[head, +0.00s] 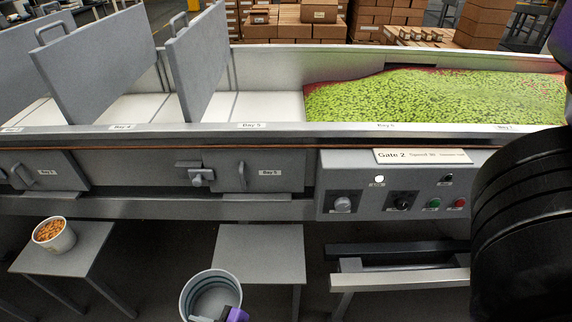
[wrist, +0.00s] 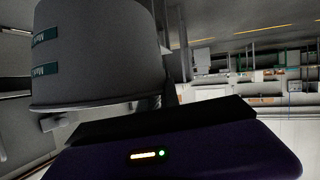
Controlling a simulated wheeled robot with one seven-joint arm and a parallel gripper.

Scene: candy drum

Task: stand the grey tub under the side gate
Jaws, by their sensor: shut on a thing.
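The grey tub (head: 188,303) is at the bottom centre of the head view, upright, and its inside looks empty. My gripper (head: 222,315) is shut on its near side, mostly cut off by the frame edge. In the wrist view the tub (wrist: 100,75) fills the upper left, with green labels on its wall. A grey side gate (head: 255,180) with a vertical handle is in the front wall, with a latch (head: 200,177) to its left. A grey stand (head: 270,245) is below that gate. The tub overlaps the stand's front left corner in the picture; I cannot tell its height above it.
A white tub of orange candy (head: 54,236) sits on another stand (head: 85,245) at left. A control panel (head: 400,190) with a Gate 2 sign (head: 423,156) is right of the gate. Green candy (head: 440,95) fills the right bay. The centre stand's top is bare.

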